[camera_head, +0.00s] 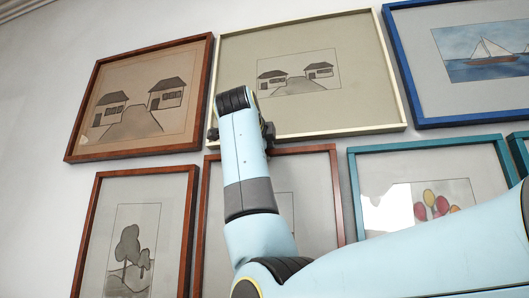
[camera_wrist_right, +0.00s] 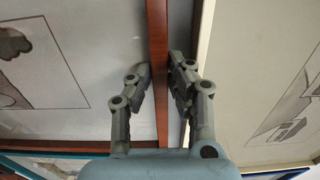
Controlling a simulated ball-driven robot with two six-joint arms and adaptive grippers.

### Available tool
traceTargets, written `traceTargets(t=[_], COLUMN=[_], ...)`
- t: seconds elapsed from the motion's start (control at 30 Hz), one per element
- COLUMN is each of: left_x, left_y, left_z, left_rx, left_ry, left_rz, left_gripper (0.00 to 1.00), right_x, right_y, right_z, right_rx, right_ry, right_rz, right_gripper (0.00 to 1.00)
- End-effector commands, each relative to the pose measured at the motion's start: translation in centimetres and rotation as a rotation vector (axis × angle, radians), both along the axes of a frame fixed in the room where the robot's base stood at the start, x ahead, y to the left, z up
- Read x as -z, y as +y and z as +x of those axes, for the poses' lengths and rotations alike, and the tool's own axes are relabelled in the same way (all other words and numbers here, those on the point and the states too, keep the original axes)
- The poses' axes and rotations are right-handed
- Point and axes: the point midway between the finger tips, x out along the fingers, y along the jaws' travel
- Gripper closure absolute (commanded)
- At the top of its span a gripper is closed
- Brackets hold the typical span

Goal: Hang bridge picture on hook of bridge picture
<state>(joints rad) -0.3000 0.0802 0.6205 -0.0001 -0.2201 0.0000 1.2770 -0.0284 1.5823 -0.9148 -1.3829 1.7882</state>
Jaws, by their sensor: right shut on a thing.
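A brown-framed picture (camera_head: 310,178) is at the lower middle, below the cream-framed one; my arm covers much of it. Its drawing shows only in part in the right wrist view (camera_wrist_right: 35,75), with a dark curved shape that may be the bridge. My right gripper (camera_head: 242,138) is at its top edge, mostly hidden behind my wrist. In the right wrist view my right gripper (camera_wrist_right: 158,78) has its fingers on either side of the brown frame bar (camera_wrist_right: 157,40), shut on it. No hook is visible. My left gripper is not in view.
The cream-framed house picture (camera_head: 375,90) is close above the gripper. A brown-framed house picture (camera_head: 165,85) hangs upper left and a tree picture (camera_head: 170,220) lower left. A blue-framed boat picture (camera_head: 450,90) and a teal-framed balloon picture (camera_head: 400,170) are at right. Gaps of bare wall are narrow.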

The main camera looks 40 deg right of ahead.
Motion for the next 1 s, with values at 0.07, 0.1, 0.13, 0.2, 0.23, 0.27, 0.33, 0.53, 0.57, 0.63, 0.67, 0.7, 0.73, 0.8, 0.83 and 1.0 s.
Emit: traceTargets(t=[0.07,0.1,0.13,0.2,0.23,0.27,0.33,0.53,0.57,0.63,0.67,0.7,0.73,0.8,0.83,1.0], left_x=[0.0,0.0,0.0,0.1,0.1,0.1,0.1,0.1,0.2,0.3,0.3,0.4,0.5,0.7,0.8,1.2], left_y=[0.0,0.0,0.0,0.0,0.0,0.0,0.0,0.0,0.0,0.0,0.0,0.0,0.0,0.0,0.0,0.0], left_z=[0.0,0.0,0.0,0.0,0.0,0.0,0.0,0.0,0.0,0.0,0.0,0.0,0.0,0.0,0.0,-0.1], left_rx=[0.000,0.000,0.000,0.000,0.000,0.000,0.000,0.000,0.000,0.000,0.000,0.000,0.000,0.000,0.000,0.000], left_ry=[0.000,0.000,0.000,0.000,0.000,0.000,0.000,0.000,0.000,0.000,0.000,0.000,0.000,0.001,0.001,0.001], left_rz=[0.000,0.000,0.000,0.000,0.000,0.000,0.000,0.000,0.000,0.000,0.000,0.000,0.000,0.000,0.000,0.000], left_gripper=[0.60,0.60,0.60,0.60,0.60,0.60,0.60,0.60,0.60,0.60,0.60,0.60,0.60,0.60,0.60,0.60], right_x=[-0.3,-0.3,-0.3,-0.3,-0.3,-0.3,-0.3,-0.3,-0.3,-0.1,0.0,0.1,0.2,0.4,0.5,1.1], right_y=[0.0,0.0,0.0,0.0,0.0,0.0,0.0,0.0,0.0,0.0,0.0,-0.1,-0.1,-0.1,-0.1,-0.1], right_z=[-0.1,-0.1,-0.1,-0.1,-0.1,-0.1,-0.1,-0.1,-0.1,-0.1,-0.1,-0.1,-0.1,-0.1,-0.1,-0.1], right_rx=[0.000,0.000,0.000,0.000,0.000,0.000,0.000,0.000,0.000,0.000,0.000,0.000,0.000,0.000,0.000,0.000], right_ry=[-0.007,-0.007,-0.007,-0.007,-0.007,-0.007,-0.007,-0.007,-0.007,-0.007,-0.007,-0.007,-0.007,-0.007,-0.007,-0.007], right_rz=[-0.003,-0.003,-0.003,-0.003,-0.003,-0.003,-0.003,-0.003,-0.003,-0.003,-0.003,-0.003,-0.003,-0.003,-0.003,-0.003], right_gripper=[1.00,1.00,1.00,1.00,1.00,1.00,1.00,1.00,1.00,1.00,1.00,1.00,1.00,1.00,1.00,1.00])
